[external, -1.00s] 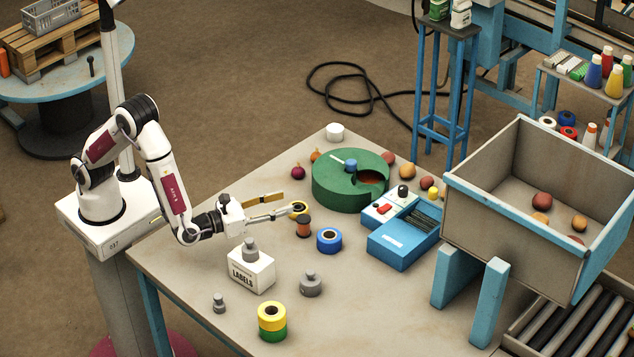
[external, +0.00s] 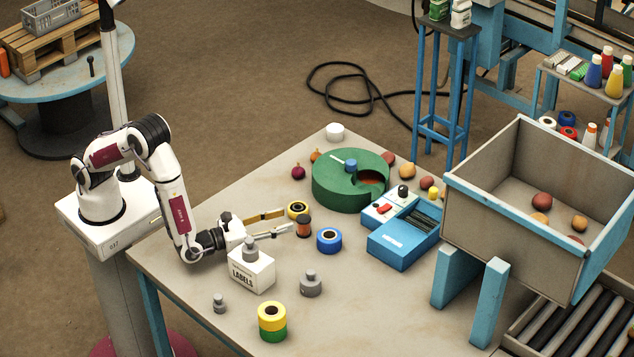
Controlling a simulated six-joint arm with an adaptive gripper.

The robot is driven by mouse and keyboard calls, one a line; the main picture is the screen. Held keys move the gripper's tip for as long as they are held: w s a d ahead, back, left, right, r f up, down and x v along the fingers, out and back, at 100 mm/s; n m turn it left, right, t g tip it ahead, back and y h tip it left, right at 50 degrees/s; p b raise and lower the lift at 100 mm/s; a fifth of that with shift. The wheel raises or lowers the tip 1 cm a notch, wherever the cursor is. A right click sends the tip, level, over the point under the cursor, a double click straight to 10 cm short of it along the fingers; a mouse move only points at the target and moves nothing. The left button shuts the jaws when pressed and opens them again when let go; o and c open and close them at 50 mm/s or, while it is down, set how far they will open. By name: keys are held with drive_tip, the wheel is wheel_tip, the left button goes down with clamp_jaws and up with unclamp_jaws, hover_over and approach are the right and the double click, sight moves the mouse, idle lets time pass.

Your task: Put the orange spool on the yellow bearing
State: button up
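The orange spool (external: 303,228) stands upright on the table, with dark ends. The yellow bearing (external: 298,209), a yellow ring with a dark centre, lies just behind it. My gripper (external: 288,219) reaches right, low over the table, its two long fingers spread apart with nothing visible between them. The far finger's tip is close to the bearing's left side. The near finger's tip is close to the spool's left side; I cannot tell whether it touches.
A white labels box (external: 252,272) with a grey weight on top stands just in front of my gripper. A blue roll (external: 329,240) is right of the spool. A green drum (external: 340,190) and blue device (external: 402,240) stand farther right.

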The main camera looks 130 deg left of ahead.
sight(303, 218)
drive_tip(key=shift+f, duration=0.85)
drive_tip(key=shift+a+f, duration=0.1)
drive_tip(key=shift+a, duration=0.15)
drive_tip(key=shift+w+a, duration=0.25)
drive_tip(key=shift+a, duration=0.1)
drive_tip(key=shift+a, duration=0.1)
drive_tip(key=shift+x, duration=3.05)
drive_tip(key=c, duration=0.9)
drive_tip(key=shift+c, duration=0.2)
